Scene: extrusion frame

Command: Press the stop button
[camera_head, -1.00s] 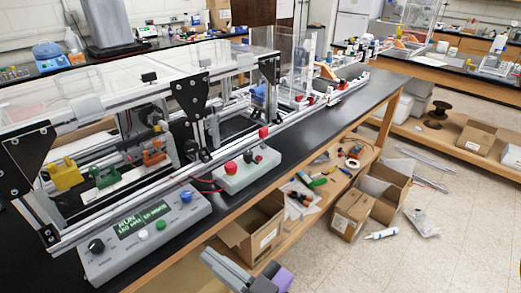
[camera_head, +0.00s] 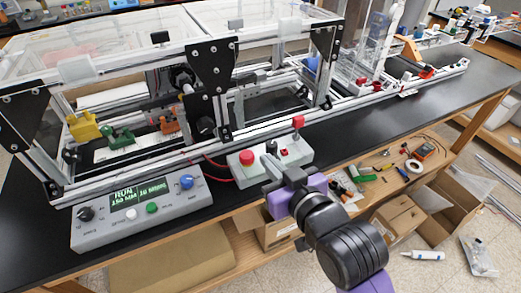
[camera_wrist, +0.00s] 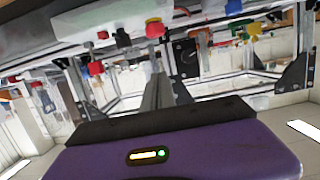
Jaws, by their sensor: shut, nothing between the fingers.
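The red stop button (camera_head: 246,157) is a round mushroom cap on a small pale control box (camera_head: 262,165) at the bench's front edge. The wrist view, which looks upside down, shows a red round cap (camera_wrist: 154,29) on the pale box, just beyond my fingers. My gripper (camera_head: 275,176) is shut and empty, with its fingers in front of the box, to the right of and nearer than the red cap. I see no clear contact with the cap. The shut fingers also show in the wrist view (camera_wrist: 159,80).
A grey panel (camera_head: 100,232) with a green display and knobs sits to the left. The box also carries a black knob (camera_head: 271,147) and a red lever (camera_head: 298,121). The extrusion frame (camera_head: 130,165) stands behind. Open boxes (camera_head: 400,215) lie below the bench edge.

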